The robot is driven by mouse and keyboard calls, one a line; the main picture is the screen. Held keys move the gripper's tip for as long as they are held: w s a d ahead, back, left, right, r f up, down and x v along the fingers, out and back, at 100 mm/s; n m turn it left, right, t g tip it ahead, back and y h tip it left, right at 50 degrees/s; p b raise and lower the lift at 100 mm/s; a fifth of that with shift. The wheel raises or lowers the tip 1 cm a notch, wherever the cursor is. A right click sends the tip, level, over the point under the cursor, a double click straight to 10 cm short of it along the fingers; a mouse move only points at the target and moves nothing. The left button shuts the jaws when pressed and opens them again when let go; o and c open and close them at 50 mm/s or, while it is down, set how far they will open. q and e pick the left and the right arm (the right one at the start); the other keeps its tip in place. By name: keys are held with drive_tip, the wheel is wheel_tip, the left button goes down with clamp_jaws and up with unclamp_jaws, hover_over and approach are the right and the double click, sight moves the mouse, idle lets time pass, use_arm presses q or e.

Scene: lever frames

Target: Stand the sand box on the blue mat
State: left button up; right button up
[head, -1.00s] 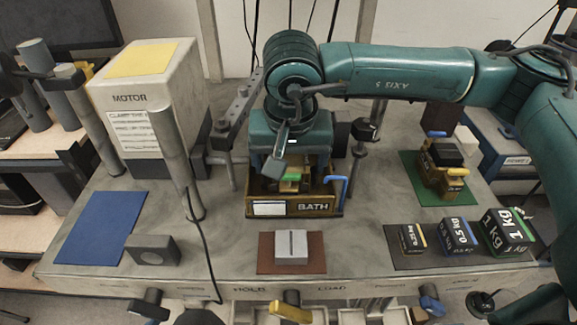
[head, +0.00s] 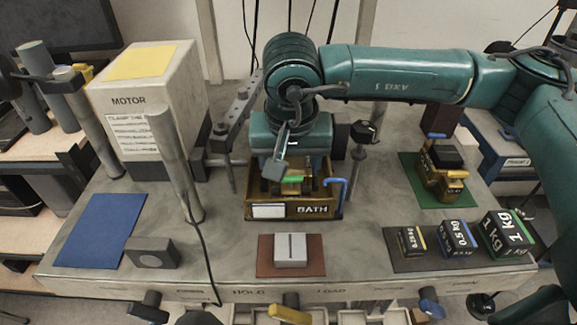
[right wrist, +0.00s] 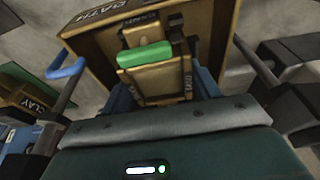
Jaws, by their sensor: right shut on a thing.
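The sand box (head: 291,188), tan with a green bar on it, sits low inside the open brown box marked BATH (head: 322,209) in the head view. The right wrist view shows the sand box (right wrist: 158,80) up close, with SAND lettering and the green bar across it. My right gripper (head: 290,168) points down over the BATH box and is shut on the sand box. The fingers and the sand box's lower part are partly hidden. The blue mat (head: 100,230) lies flat and empty at the table's left. My left gripper is not in view.
A tall MOTOR housing (head: 165,85) stands at the back left, with a metal post (head: 175,165) near the mat. A grey block (head: 152,254) sits at the mat's right edge. Another brown box (head: 440,180) is on a green mat; several weights (head: 460,238) stand front right.

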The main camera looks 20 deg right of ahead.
drive_tip(key=shift+a+r, duration=0.25)
drive_tip(key=shift+r, duration=0.2)
drive_tip(key=shift+w+d+r+p, duration=0.1)
drive_tip(key=shift+r+p, duration=0.7)
drive_tip(key=shift+r, duration=0.75)
drive_tip(key=shift+d+r+p, duration=0.1)
drive_tip(key=shift+r+p, duration=0.7)
drive_tip(key=shift+r, duration=0.7)
